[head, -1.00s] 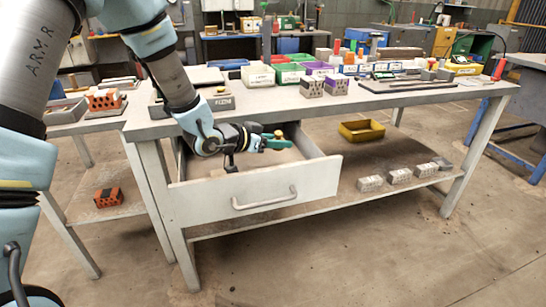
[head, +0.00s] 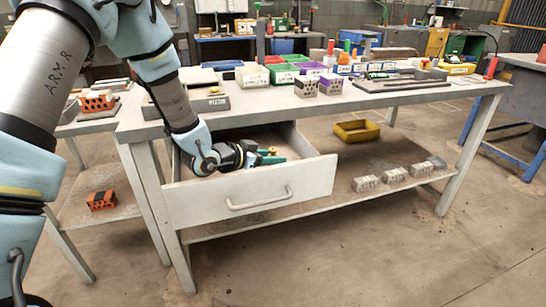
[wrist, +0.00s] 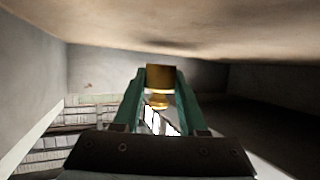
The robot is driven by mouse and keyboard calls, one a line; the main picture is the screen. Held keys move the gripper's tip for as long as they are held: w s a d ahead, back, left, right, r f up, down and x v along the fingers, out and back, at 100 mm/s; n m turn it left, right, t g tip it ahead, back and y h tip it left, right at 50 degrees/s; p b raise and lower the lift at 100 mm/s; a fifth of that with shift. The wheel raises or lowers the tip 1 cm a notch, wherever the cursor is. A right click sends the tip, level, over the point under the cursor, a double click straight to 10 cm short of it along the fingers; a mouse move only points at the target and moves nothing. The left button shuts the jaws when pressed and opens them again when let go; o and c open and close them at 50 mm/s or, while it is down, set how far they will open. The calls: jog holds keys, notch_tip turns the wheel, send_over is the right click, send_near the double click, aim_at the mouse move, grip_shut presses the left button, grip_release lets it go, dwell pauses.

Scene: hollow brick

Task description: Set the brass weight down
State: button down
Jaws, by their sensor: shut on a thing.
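The brass weight (wrist: 160,78) is a small gold cylinder with a narrower knob, held between the green fingers of my gripper (wrist: 160,90) in the wrist view. In the head view my gripper (head: 272,157) is inside the open drawer (head: 255,202) of the workbench, low behind its front panel. A bit of the brass weight (head: 272,150) shows at the fingers there. The drawer floor fills the top of the wrist view, close to the weight. I cannot tell whether the weight touches the floor.
The workbench top (head: 400,88) carries several coloured bins and blocks. The lower shelf holds a yellow bin (head: 357,131) and several grey hollow bricks (head: 395,174). An orange brick (head: 102,200) lies on the shelf at left. The drawer's visible right part looks clear.

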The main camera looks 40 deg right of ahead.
jog(key=shift+c, duration=2.3)
grip_release()
jog(key=shift+f, duration=0.1)
jog(key=shift+r, duration=0.25)
jog(key=v, duration=0.7)
jog(key=shift+a+r, duration=0.25)
jog(key=shift+r, duration=0.2)
